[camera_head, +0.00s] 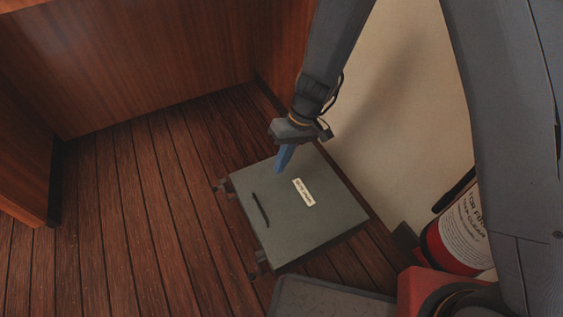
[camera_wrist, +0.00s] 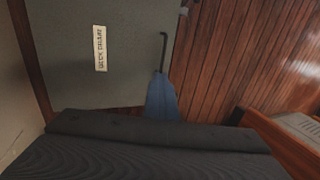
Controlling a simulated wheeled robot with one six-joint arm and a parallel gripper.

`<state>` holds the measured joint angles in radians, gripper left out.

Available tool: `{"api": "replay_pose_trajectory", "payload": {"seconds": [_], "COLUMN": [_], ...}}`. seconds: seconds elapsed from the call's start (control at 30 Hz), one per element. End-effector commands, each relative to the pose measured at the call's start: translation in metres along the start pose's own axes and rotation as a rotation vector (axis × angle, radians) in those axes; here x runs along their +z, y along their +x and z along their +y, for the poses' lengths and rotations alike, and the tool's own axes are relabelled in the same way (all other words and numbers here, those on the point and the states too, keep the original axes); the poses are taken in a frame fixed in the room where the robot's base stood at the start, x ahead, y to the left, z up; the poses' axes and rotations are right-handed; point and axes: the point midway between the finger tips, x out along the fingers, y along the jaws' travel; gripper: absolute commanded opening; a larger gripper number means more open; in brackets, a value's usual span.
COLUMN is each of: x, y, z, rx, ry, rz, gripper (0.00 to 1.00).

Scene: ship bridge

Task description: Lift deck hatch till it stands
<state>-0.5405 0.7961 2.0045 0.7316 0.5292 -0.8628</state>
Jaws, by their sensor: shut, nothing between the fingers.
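The deck hatch (camera_head: 318,232) is a grey-green square panel at the planked floor. It looks flat or nearly flat; a slight tilt is hard to judge. It bears a white label (camera_head: 304,193) and a thin black handle (camera_head: 260,210) near its left edge, where dark brackets (camera_head: 259,266) stick out. My gripper (camera_head: 282,163) is over the hatch's far edge, its blue fingers shut and empty, pointing down. In the wrist view, the fingers (camera_wrist: 161,92) are by the near end of the handle (camera_wrist: 163,50), over the hatch (camera_wrist: 70,72); contact cannot be told.
A pale wall (camera_head: 405,120) rises close to the hatch's right side. A red fire extinguisher (camera_head: 455,240) stands at the right, and a grey flat-topped object (camera_head: 325,298) is at the front. Wooden panels (camera_head: 130,60) close off the back. The planks (camera_head: 130,230) to the left are clear.

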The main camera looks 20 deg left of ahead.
Motion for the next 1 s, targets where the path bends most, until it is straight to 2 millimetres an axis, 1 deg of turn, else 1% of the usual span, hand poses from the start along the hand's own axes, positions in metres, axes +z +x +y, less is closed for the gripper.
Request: {"api": "replay_pose_trajectory", "payload": {"seconds": [0.17, 0.27, 0.33, 0.37, 0.67, 0.77, 1.0], "x": [0.0, 0.0, 0.0, 0.0, 0.0, 0.0, 0.0], "y": [0.0, 0.0, 0.0, 0.0, -0.002, -0.012, -0.052], "z": [0.0, 0.0, 0.0, 0.0, 0.0, 0.0, -0.001], "rx": [0.0, 0.0, 0.0, 0.0, 0.0, 0.0, 0.0], "ry": [0.0, 0.0, 0.0, 0.0, 0.0, 0.0, 0.0], "rz": [0.0, 0.0, 0.0, 0.0, 0.0, 0.001, 0.002], "gripper": [0.0, 0.15, 0.27, 0.28, 0.28, 0.28, 0.28]}}
